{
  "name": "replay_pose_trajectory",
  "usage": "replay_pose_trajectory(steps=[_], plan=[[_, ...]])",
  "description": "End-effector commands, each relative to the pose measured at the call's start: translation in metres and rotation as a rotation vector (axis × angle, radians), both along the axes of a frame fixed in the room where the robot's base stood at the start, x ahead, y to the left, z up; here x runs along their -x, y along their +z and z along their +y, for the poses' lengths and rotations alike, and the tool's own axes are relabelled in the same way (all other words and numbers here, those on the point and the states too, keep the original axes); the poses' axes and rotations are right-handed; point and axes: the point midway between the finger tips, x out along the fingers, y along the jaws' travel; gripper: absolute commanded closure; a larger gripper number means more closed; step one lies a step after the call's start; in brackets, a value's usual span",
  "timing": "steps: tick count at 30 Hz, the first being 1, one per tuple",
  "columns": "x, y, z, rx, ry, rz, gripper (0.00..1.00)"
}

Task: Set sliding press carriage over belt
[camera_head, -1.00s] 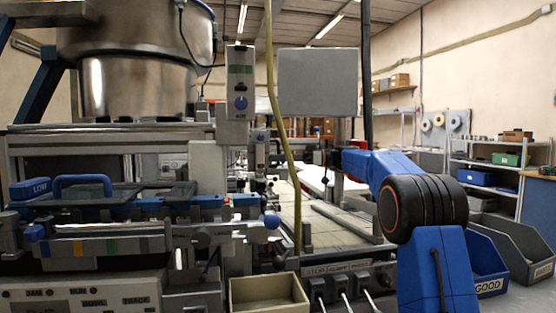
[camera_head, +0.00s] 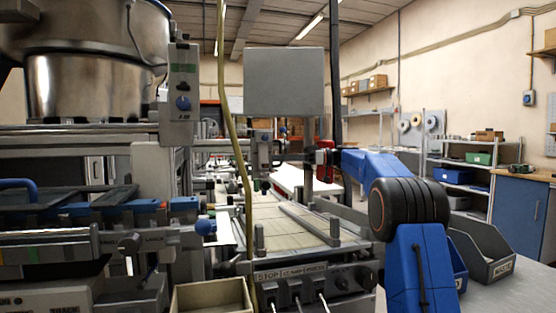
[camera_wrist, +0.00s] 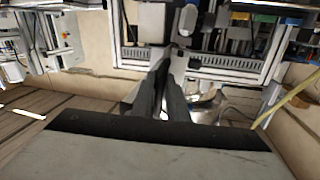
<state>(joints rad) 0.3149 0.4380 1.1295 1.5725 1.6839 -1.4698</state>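In the head view a tiled conveyor belt (camera_head: 290,222) runs away from me behind a front control panel (camera_head: 290,272) with STOP and PRESS labels. A small grey press-like unit (camera_head: 262,155) stands over the belt's far part; I cannot tell for sure that it is the sliding carriage. My blue arm reaches in from the right, its red-marked end beside a dark post. In the wrist view my gripper (camera_wrist: 168,85) shows dark fingers close together in front of grey machine parts. Whether they are apart or touching something is unclear.
A tall dark post (camera_head: 336,90) and a grey panel (camera_head: 284,82) rise over the belt. A yellow hose (camera_head: 235,130) hangs in front. An open beige box (camera_head: 212,298) stands low in front, and a grey bin (camera_head: 485,250) stands right of my arm.

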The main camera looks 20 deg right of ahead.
Motion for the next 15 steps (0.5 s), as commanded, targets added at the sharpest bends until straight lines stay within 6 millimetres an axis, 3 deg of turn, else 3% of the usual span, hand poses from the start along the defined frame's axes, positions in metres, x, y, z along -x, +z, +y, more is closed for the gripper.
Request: replay_pose_trajectory(steps=[11, 15], plan=[[0.000, 0.000, -0.001, 0.001, 0.001, 0.000, 0.73], [0.002, -0.001, -0.011, 0.001, 0.001, 0.000, 0.73]])
